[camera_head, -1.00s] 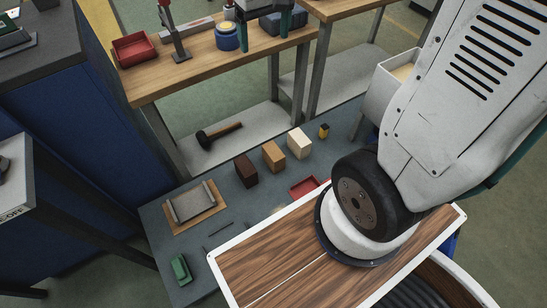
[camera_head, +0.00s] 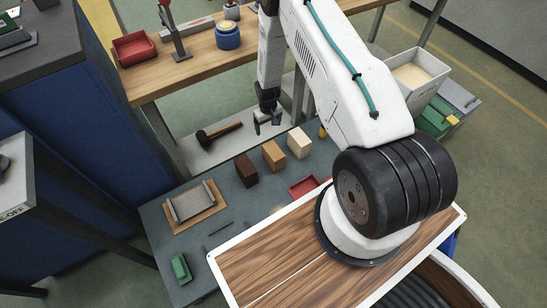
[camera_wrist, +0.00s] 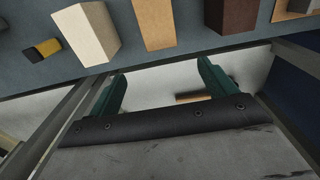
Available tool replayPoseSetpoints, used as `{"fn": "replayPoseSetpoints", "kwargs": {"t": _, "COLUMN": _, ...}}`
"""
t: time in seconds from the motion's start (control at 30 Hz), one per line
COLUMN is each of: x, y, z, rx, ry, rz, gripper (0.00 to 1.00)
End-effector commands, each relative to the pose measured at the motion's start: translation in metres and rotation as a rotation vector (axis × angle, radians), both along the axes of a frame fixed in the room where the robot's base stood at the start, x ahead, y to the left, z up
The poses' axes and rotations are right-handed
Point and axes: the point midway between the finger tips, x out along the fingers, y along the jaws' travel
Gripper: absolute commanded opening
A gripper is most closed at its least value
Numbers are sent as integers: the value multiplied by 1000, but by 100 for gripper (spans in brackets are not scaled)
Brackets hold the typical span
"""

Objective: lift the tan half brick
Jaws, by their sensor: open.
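The tan half brick (camera_head: 273,155) stands on the grey bench top (camera_head: 230,190), between a dark brown brick (camera_head: 246,170) and a cream brick (camera_head: 299,142). In the wrist view the tan brick (camera_wrist: 155,22) is at the top middle, partly cut off by the frame edge. My gripper (camera_head: 267,124) is open and empty, with teal fingers apart. It hangs above and behind the row of bricks as the head camera sees it. In the wrist view the open fingers (camera_wrist: 162,75) lie below the tan brick, not touching it.
A small yellow and black item (camera_wrist: 42,49) lies beyond the cream brick. A red tray (camera_head: 304,187) and a wooden board with a grey holder (camera_head: 190,205) share the bench. A mallet (camera_head: 218,132) lies on the shelf behind. A green block (camera_head: 181,268) sits front left.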

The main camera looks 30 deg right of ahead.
Motion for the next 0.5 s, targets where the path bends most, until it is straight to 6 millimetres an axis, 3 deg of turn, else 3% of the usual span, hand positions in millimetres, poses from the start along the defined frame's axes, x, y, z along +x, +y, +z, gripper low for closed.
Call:
{"fn": "replayPoseSetpoints", "kwargs": {"t": 0.03, "x": -11, "y": -1, "z": -29, "rx": 2, "ry": 9, "rz": -2, "gripper": 84}}
{"fn": "replayPoseSetpoints", "kwargs": {"t": 0.1, "x": -21, "y": -2, "z": -57, "rx": 2, "ry": 11, "rz": -1, "gripper": 84}}
{"fn": "replayPoseSetpoints", "kwargs": {"t": 0.2, "x": -32, "y": -3, "z": -85, "rx": 3, "ry": 11, "rz": 0, "gripper": 84}}
{"fn": "replayPoseSetpoints", "kwargs": {"t": 0.5, "x": -41, "y": -3, "z": -123, "rx": 3, "ry": 12, "rz": 0, "gripper": 84}}
